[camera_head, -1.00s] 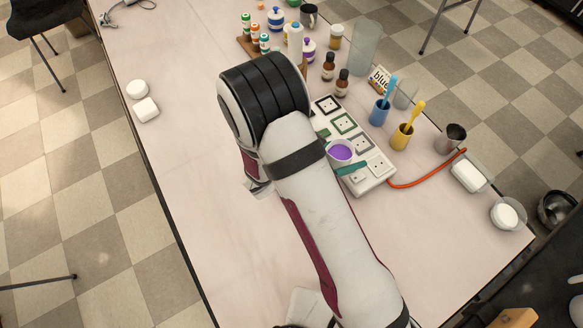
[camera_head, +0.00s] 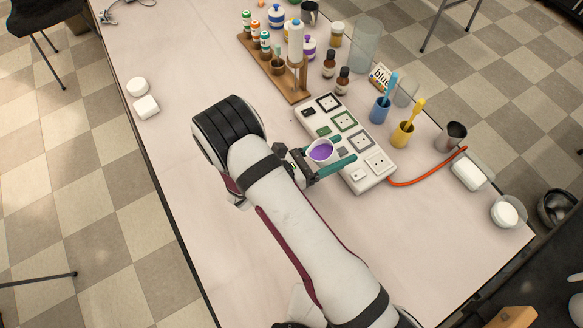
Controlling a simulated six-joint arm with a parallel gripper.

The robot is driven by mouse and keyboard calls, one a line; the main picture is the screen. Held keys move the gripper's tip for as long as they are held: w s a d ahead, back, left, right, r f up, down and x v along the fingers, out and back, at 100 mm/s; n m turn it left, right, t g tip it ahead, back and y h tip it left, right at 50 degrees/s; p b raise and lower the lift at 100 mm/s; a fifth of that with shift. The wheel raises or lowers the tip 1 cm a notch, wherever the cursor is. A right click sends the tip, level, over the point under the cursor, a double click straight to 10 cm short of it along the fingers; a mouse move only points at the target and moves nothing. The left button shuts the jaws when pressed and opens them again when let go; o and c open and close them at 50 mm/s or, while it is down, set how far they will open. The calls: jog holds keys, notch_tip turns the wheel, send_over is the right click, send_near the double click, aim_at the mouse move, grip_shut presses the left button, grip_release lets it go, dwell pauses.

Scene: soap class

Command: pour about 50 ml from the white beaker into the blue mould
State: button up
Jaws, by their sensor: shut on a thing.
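The white beaker (camera_head: 311,158) holds purple liquid, seen from above, and looks roughly upright. My gripper (camera_head: 333,152) is shut on it, with a teal finger along its lower right side. The beaker appears beside or over the left edge of the white panel; its height is unclear. I cannot make out a thing that is surely the blue mould. A blue cup (camera_head: 379,112) with a blue spatula stands to the right of the panel, near a card (camera_head: 381,77) reading "blue".
The white panel (camera_head: 359,175) bears several framed squares, and an orange cable (camera_head: 420,182) leaves it. A yellow cup (camera_head: 401,138) and metal cup (camera_head: 450,137) stand right. A wooden rack (camera_head: 272,71) and brown bottles (camera_head: 342,82) stand behind. The left table is mostly clear.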

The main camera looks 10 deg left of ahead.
aim_at(330, 142)
jog(key=shift+s+a+r+n+t+h, duration=0.1)
jog(key=shift+a+r+n+t+h, duration=0.1)
jog(key=shift+a+r+t+h, duration=0.25)
jog(key=shift+s+a+r+n+t+h, duration=0.15)
jog(key=shift+a+r+n+t, duration=0.1)
jog(key=shift+r, duration=0.35)
jog(key=shift+s+a+r+n+t+h, duration=0.15)
jog(key=shift+a+r+t+h, duration=0.2)
jog(key=shift+r, duration=0.2)
jog(key=shift+a+r, duration=0.1)
jog(key=shift+n+t+h, duration=0.25)
jog(key=shift+n, duration=0.05)
jog(key=shift+a+r+t, duration=0.1)
jog(key=shift+r+t, duration=0.1)
jog(key=shift+t, duration=0.1)
jog(key=shift+a+r+n, duration=0.15)
jog(key=shift+r+n, duration=0.1)
jog(key=shift+n, duration=0.05)
jog(key=shift+s+a+r+t+h, duration=0.2)
jog(key=shift+a+r+t+h, duration=0.1)
jog(key=shift+r+h, duration=0.1)
jog(key=shift+a+r+n+t, duration=0.15)
jog(key=shift+r+n+t, duration=0.15)
jog(key=shift+r+n, duration=0.15)
jog(key=shift+r+p, duration=0.15)
jog(key=shift+p, duration=0.15)
jog(key=shift+s+p, duration=0.15)
jog(key=shift+p, duration=0.65)
dwell(1.3)
